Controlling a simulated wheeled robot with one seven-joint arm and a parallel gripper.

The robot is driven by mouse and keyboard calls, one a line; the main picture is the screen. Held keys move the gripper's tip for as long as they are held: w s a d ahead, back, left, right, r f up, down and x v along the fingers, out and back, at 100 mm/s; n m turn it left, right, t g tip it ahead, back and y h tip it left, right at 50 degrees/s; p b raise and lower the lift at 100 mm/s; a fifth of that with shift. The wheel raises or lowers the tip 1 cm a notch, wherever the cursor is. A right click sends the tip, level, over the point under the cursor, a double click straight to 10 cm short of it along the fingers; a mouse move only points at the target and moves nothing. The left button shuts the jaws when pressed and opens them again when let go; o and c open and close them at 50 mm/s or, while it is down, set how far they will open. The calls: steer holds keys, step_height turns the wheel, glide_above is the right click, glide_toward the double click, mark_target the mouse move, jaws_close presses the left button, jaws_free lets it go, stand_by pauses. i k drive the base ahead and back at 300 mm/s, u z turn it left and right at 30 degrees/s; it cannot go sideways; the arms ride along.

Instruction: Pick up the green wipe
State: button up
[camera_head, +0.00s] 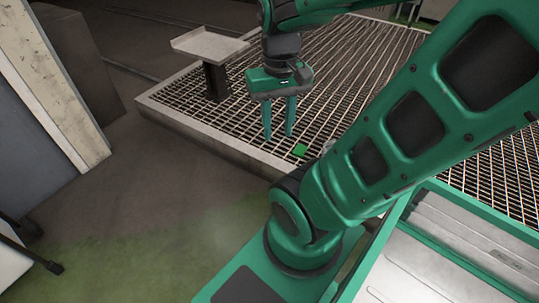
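The green wipe (300,150) is a small flat bright green square. It lies on the metal grating near its front edge, in the middle of the head view. My gripper (279,136) hangs with its fingers pointing down, a little left of the wipe and apart from it in the picture. Its two green fingers are spread slightly with a gap between them, and nothing shows between them. How high the fingertips are above the grating is hard to tell.
The grating (185,112) has a raised pale rim along its front and left. A small pedestal with a flat grey top (208,45) stands on it at the back left. A pale object, partly hidden by my arm, lies right of the wipe. Open floor (150,190) is at the left.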

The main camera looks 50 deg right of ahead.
mark_target(300, 150)
steer(key=u, duration=1.05)
steer(key=i, duration=1.9)
steer(key=z, duration=3.05)
steer(key=i, duration=0.2)
steer(key=z, duration=0.8)
